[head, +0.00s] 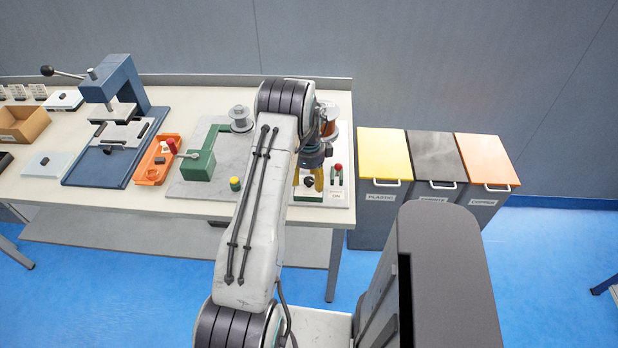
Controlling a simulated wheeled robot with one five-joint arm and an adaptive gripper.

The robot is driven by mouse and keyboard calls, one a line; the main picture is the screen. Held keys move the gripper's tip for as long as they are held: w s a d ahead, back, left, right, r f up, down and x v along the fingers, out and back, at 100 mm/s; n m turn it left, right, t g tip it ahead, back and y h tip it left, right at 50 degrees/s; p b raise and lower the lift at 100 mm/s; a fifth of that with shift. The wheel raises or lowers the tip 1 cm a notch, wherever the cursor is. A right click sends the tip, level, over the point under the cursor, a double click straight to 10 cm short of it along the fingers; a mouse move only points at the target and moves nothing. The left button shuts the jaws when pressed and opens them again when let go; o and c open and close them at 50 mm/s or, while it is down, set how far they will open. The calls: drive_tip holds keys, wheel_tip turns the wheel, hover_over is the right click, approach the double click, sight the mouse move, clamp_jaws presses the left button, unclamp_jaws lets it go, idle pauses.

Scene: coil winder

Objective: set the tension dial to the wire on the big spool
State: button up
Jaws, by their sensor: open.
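A black tension dial (309,183) sits on the winder's front panel, near the right end of the bench. My gripper (308,177) points down over it, with open yellowish fingers that appear on either side of the dial. I cannot tell whether they touch it. A spool with copper-coloured wire (331,128) stands behind my wrist and is partly hidden by it. A silver-grey spool (240,119) stands to the left at the back of the winder. A small label (335,195) is right of the dial, too small to read surely.
A red-topped switch or lever (338,169) stands close right of my gripper. The green winder part (199,162), an orange tray (157,160) and a blue press (116,125) are to the left. Lidded bins, yellow (384,154), grey (436,155) and orange (486,160), stand right of the bench.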

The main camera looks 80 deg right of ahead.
idle(0.3)
clamp_jaws()
idle(0.5)
